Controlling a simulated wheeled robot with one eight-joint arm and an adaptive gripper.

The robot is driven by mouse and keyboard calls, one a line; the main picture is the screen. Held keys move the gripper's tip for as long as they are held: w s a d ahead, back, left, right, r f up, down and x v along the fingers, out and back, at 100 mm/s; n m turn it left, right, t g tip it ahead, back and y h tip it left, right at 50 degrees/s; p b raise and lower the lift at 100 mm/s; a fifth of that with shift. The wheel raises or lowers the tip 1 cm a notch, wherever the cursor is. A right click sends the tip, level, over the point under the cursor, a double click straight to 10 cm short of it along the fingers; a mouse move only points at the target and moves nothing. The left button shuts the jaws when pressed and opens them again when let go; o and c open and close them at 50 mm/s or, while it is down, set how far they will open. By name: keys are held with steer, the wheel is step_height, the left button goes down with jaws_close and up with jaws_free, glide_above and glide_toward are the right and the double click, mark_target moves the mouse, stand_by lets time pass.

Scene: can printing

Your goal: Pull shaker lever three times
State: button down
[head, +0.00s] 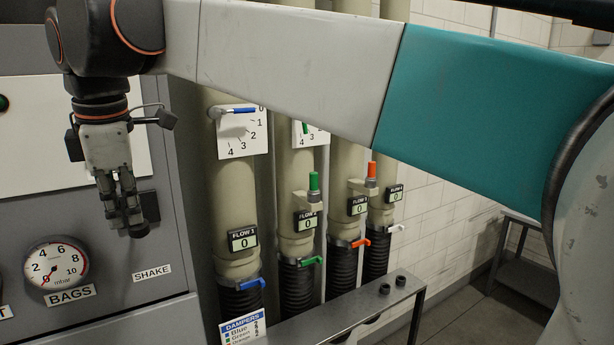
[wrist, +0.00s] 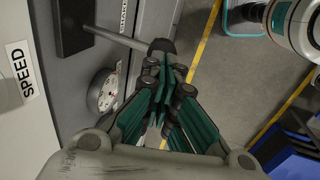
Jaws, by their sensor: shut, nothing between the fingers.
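The shaker lever (wrist: 118,38) is a grey rod that sticks out from a black plate (wrist: 75,27) on the grey cabinet in the wrist view. It ends in a black knob (wrist: 161,46). My gripper (wrist: 164,72) is shut and empty, with its fingertips right at the knob; I cannot tell whether they touch it. In the head view my gripper (head: 133,225) points down in front of the cabinet, above and left of the SHAKE label (head: 152,273). There it hides most of the lever, and part of the black plate (head: 149,206) shows behind it.
A BAGS gauge (head: 56,267) is on the cabinet at lower left. Pipes with coloured damper handles (head: 238,284) and FLOW displays (head: 243,239) stand to the right. A metal rail (head: 345,309) runs below them. Open floor (wrist: 230,85) shows beyond the gripper in the wrist view.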

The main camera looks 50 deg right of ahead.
step_height(320, 180, down, 8)
steer(key=s+t+h+b, duration=0.1)
steer(key=t+b, duration=0.3)
steer(key=t, duration=0.1)
steer(key=shift+a+h+b, duration=0.15)
steer(key=shift+h+b, duration=0.15)
steer(key=shift+s, duration=0.1)
